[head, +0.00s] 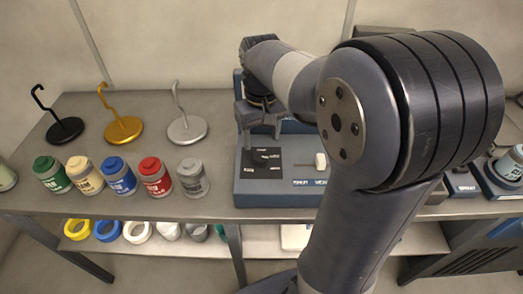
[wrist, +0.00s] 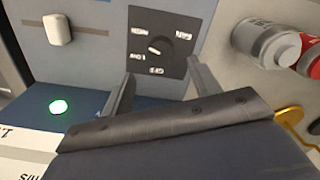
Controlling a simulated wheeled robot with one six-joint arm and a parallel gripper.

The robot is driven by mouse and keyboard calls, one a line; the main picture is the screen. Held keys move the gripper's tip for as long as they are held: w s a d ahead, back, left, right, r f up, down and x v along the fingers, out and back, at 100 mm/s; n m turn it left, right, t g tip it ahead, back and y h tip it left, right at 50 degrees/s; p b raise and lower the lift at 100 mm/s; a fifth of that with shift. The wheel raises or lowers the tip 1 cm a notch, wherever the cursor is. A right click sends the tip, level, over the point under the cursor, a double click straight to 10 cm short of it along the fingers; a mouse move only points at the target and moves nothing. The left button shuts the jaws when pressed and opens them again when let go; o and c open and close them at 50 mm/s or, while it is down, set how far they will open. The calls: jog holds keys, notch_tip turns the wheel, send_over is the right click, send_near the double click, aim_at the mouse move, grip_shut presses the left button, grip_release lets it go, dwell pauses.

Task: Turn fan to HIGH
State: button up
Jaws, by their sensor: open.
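A blue-grey control box (head: 300,188) stands on the bench in the head view. Several small white labels ring the plate, too blurred to read surely. A small pale pointer (wrist: 154,48) sits at the plate's middle, slightly slanted. My gripper (head: 262,132) is above the plate at the box's left part. In the wrist view my gripper (wrist: 160,70) is open and empty, its fingers apart on either side below the labels. They do not hold the pointer.
A white switch (head: 320,161) sits right of the plate. A green light (wrist: 58,106) glows in the wrist view. Several coloured jars, including a red one (head: 155,178), and hook stands, including a gold one (head: 124,129), stand left. My arm hides the box's right side.

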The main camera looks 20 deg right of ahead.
aim_at(261, 156)
notch_tip(261, 156, down, 6)
jog(key=shift+f, duration=0.2)
jog(key=c, duration=1)
jog(key=shift+m, duration=1.3)
jog(key=o, duration=1)
